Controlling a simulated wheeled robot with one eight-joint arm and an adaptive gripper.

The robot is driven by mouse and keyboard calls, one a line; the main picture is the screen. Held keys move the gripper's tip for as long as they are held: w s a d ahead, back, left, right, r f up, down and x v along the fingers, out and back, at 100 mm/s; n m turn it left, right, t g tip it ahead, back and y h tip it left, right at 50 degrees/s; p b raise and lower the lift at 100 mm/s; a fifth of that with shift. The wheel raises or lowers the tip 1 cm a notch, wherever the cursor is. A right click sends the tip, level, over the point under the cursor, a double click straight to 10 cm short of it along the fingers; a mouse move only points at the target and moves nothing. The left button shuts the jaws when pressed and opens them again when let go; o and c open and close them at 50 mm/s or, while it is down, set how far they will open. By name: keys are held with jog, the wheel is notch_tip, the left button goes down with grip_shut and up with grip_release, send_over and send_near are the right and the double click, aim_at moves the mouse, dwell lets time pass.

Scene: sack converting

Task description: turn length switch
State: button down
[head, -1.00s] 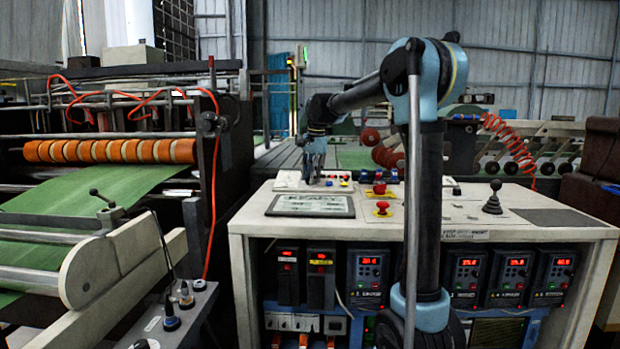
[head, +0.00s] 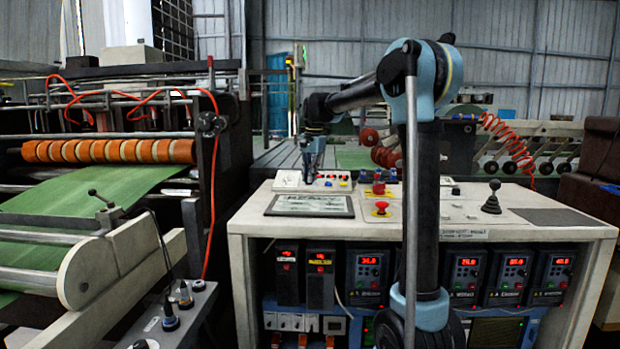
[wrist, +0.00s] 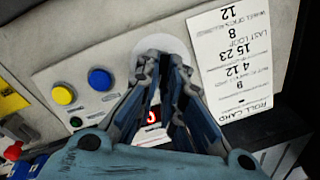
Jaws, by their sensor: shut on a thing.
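My gripper (head: 309,179) points down at the small sloped control box (head: 287,180) at the back left of the cabinet top. In the wrist view its fingers (wrist: 168,66) are closed together in front of a round white dial plate (wrist: 178,44) on the box's panel. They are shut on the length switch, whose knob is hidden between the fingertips. The switch's pointer and its setting cannot be seen. A small red lit mark (wrist: 151,117) shows between the fingers lower down.
A yellow button (wrist: 62,94) and a blue button (wrist: 100,79) sit left of the fingers. A printed roll card (wrist: 238,65) lies to the right. On the cabinet top are a display screen (head: 310,206), a red stop button (head: 381,206) and a joystick (head: 491,198).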

jog(key=n, duration=0.4)
jog(key=shift+w+a+h, duration=0.1)
jog(key=shift+a+h, duration=0.1)
jog(key=shift+h, duration=0.2)
jog(key=n, duration=0.5)
jog(key=shift+a+h, duration=0.15)
jog(key=shift+h, duration=0.15)
jog(key=c, duration=1.7)
grip_release()
jog(key=r, duration=1.1)
jog(key=shift+s+a+r, duration=0.25)
jog(key=shift+s+r, duration=0.1)
jog(key=shift+r, duration=0.05)
jog(key=shift+c, duration=0.6)
